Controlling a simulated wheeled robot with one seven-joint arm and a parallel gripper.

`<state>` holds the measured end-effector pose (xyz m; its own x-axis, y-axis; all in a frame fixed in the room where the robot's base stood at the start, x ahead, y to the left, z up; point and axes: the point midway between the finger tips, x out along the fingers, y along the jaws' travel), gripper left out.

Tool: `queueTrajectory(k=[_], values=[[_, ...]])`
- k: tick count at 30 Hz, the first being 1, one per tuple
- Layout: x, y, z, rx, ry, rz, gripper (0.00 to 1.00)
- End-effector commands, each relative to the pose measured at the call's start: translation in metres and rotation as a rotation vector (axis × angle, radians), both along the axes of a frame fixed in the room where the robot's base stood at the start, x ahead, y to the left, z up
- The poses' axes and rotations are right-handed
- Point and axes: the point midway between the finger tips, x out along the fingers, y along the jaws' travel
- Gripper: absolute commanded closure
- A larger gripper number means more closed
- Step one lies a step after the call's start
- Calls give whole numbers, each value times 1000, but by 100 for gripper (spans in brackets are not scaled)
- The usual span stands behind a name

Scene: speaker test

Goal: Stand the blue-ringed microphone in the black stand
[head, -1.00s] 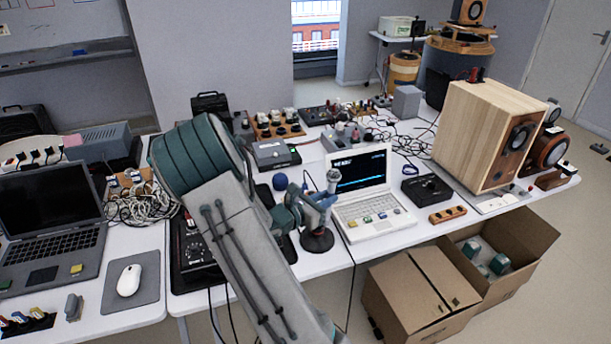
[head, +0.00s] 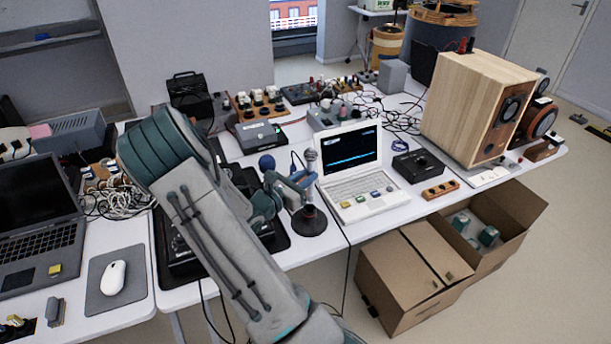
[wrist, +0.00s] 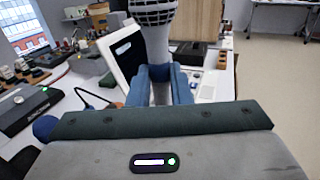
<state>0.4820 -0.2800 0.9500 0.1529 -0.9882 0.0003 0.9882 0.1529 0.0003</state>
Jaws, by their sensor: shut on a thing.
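The microphone (head: 311,157) is upright, with a silver mesh head and grey body. My gripper (head: 306,181) is shut on its body. In the wrist view, the blue fingers (wrist: 160,88) flank the grey microphone body (wrist: 157,48), and the mesh head rises out of the top of the picture. The black stand (head: 309,223) has a round base on the table, in front of the white laptop. The microphone is above it in the head view; whether they touch cannot be told.
The white laptop (head: 352,178) is close behind and right of the stand. A blue ball-headed object (head: 267,163) is left of my gripper. A black box (head: 418,164) and wooden speaker (head: 470,105) stand to the right.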

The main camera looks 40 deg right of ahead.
Motion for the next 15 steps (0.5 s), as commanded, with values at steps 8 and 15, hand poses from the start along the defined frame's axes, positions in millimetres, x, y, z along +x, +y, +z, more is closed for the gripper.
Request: queueTrajectory(k=[8,15], values=[[0,1,-23,-1,0,1,100],[0,1,-39,-1,0,1,100]])
